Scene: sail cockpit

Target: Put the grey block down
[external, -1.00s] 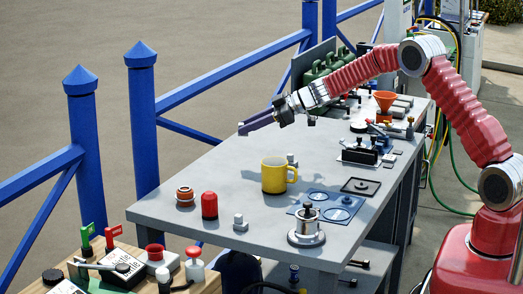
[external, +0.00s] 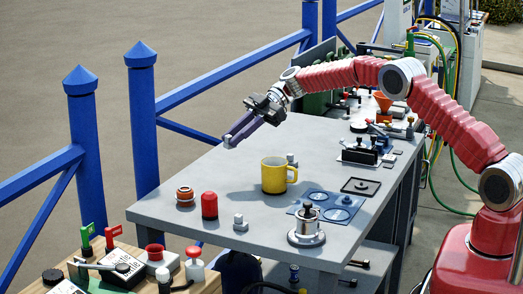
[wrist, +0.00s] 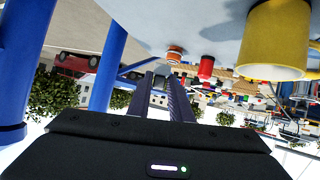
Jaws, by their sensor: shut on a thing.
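My gripper (external: 230,141) has long dark purple fingers and points down and left in the external view, above the far left edge of the grey table (external: 190,197). In the wrist view the finger ends (wrist: 161,79) close around a small grey block (wrist: 160,68), which is mostly hidden between them. In the external view the block is too small and covered to make out clearly. It appears to be held in the air, clear of the tabletop.
A yellow mug (external: 274,175) stands mid-table. An orange-brown jar (external: 185,196), a red cylinder (external: 209,205) and small grey fittings (external: 240,222) stand nearer. A blue plate with rings (external: 327,206) lies to the right. Blue railing posts (external: 142,120) rise beyond the left edge.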

